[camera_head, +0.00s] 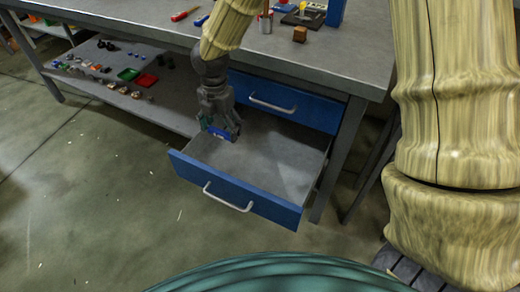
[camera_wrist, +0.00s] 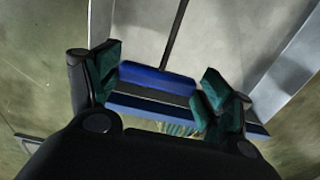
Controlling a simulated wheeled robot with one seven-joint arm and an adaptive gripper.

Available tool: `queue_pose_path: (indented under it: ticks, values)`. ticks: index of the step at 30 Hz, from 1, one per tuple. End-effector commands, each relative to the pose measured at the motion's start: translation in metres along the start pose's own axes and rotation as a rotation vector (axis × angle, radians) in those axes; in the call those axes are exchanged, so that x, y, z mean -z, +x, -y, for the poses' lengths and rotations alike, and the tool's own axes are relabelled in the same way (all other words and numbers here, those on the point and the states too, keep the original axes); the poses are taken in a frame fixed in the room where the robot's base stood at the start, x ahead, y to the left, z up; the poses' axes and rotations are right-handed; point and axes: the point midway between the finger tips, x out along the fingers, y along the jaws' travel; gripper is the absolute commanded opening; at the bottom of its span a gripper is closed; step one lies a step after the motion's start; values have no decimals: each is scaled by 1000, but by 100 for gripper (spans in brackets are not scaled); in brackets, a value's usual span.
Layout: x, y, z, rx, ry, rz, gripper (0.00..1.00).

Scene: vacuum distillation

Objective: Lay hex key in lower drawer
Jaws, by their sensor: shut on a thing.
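My gripper (camera_head: 219,128) is shut on the hex key's blue handle (camera_wrist: 155,82). In the wrist view, green finger pads lie at both ends of the handle, and a thin dark shaft (camera_wrist: 178,38) runs away from it over pale grey. In the head view a bit of the blue handle (camera_head: 222,134) shows between the fingers. The lower drawer (camera_head: 238,190) is pulled open, with a blue front and a bare grey floor (camera_head: 275,165). The gap between key and drawer floor is unclear.
The upper drawer (camera_head: 285,102) above is shut. The workbench (camera_head: 320,65) carries a red-handled tool (camera_head: 185,14), a brown block (camera_head: 300,34) and other items. A lower shelf (camera_head: 110,80) at left holds several small parts and green and red trays. The floor in front is clear.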

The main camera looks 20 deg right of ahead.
Motion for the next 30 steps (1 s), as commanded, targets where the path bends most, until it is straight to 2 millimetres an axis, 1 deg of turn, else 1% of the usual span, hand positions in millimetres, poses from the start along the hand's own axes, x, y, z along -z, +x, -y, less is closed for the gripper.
queue_pose_path:
  ticks: [1, 12, 18, 23, 24, 30]
  values:
    - [0, 9, 0, 3, 0, 0, 51]
    - [1, 82, 1, 5, -2, 0, 51]
    - [1, 114, 1, 3, -2, 0, 51]
    - [1, 134, 1, 3, -2, 0, 51]
    - [-2, 136, 1, 1, 0, 0, 51]
    - [-27, 134, 0, -1, 2, 0, 51]
